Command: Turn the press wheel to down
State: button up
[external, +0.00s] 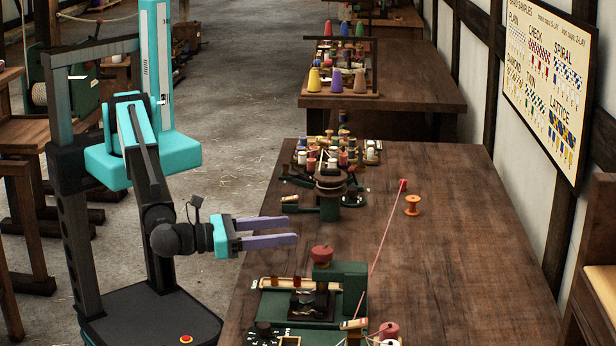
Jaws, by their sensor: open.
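A green press-like device (345,275) stands at the near end of the long wooden table, with a dark red round knob (321,254) on its top. This knob may be the press wheel; its marking and setting are too small to read. My gripper (291,230) is open, its two purple fingers apart and pointing right over the table's left edge. It is empty. It appears up and left of the red knob, apart from it.
Another green device with spools (330,180) stands behind my gripper. An orange spool (412,205) and a red peg (403,185) with a cord sit to the right. A dial (264,331) and more spools lie near the front. The table's right side is clear.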

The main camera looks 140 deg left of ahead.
send_near(338, 264)
jog(key=s+d+r, duration=0.2)
jog(key=d+r, duration=0.1)
jog(key=shift+w+d+r, duration=0.1)
jog(key=shift+d+r, duration=0.05)
jog(key=p+x, duration=0.4)
jog(key=x, duration=1)
jog(key=shift+c, duration=0.3)
jog(key=c, duration=1)
